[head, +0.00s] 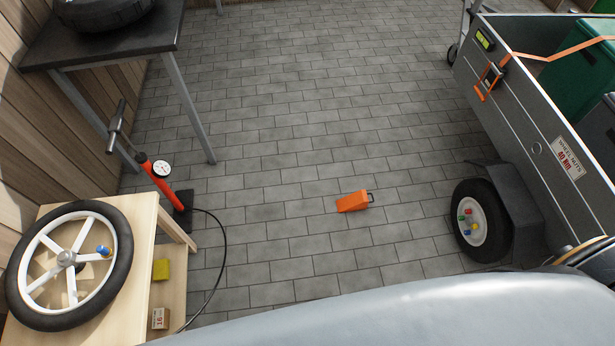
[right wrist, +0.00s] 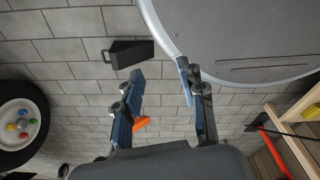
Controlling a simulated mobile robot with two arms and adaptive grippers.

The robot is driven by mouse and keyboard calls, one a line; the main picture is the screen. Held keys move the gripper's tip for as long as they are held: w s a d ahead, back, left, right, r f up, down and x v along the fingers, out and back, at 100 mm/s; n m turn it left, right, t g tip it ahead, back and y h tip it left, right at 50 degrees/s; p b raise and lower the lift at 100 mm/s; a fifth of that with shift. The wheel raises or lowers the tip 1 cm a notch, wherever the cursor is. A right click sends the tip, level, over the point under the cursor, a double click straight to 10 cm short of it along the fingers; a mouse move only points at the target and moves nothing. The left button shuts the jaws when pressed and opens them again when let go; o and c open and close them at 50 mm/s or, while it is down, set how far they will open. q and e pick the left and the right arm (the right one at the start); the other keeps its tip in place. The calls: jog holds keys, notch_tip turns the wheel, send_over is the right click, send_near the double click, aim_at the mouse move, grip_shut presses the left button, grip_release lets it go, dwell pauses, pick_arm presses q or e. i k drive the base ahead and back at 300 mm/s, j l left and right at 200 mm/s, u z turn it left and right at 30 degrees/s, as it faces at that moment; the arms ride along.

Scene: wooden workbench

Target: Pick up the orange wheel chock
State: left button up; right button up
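The orange wheel chock (head: 353,201) lies on the grey paved floor in the middle of the head view, with a dark handle at its right end. An orange piece, seemingly the same chock (right wrist: 140,123), shows in the right wrist view, partly hidden behind the left finger. My right gripper (right wrist: 161,70) is open, with nothing between its fingers. It is apart from the chock; how far above the floor I cannot tell. My left gripper is in neither view.
A dark wedge with a handle (right wrist: 128,52) lies on the floor in the right wrist view. A trailer (head: 530,110) with a wheel (head: 468,235) stands right. A red pump (head: 162,182), its hose and a wooden bench (head: 140,225) with a wheel are left. Floor around the chock is clear.

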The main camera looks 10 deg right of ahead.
aim_at(359, 201)
jog(key=i, duration=0.6)
jog(key=i+j+z, duration=0.15)
jog(key=i, duration=1.05)
jog(key=z, duration=0.05)
